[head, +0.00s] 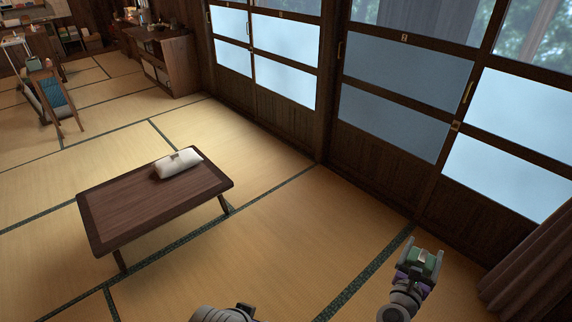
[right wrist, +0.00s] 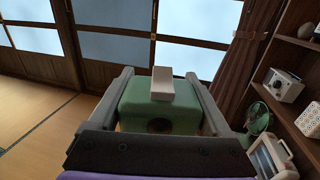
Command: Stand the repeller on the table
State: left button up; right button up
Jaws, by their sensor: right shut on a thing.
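The repeller (right wrist: 150,105) is a green, rounded box with a white block on top in the right wrist view. My right gripper (head: 428,262) is shut on it, one finger on each side; the green body (head: 422,259) also shows in the head view. The gripper holds it over the floor at the lower right, well apart from the table. The table (head: 130,208) is a low, dark wooden one at the left centre.
A white, soft-looking packet (head: 178,163) lies at the table's far edge. Most of the tabletop is bare. Tatami floor lies between table and right gripper. Sliding doors (head: 400,125) and a brown curtain (head: 535,270) bound the right. Shelves with a radio (right wrist: 283,85) stand right in the wrist view.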

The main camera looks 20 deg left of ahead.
aim_at(149, 213)
jog(key=i+j+u, duration=0.15)
jog(key=u, duration=0.25)
jog(key=i+j+u, duration=0.15)
jog(key=u, duration=0.2)
jog(key=i+j+u, duration=0.2)
jog(key=u, duration=0.2)
jog(key=i+j+u, duration=0.2)
jog(key=i+u, duration=0.65)
jog(key=i, duration=0.2)
jog(key=i+l, duration=0.15)
jog(key=i, duration=0.4)
jog(key=i+l, duration=0.1)
jog(key=i, duration=0.4)
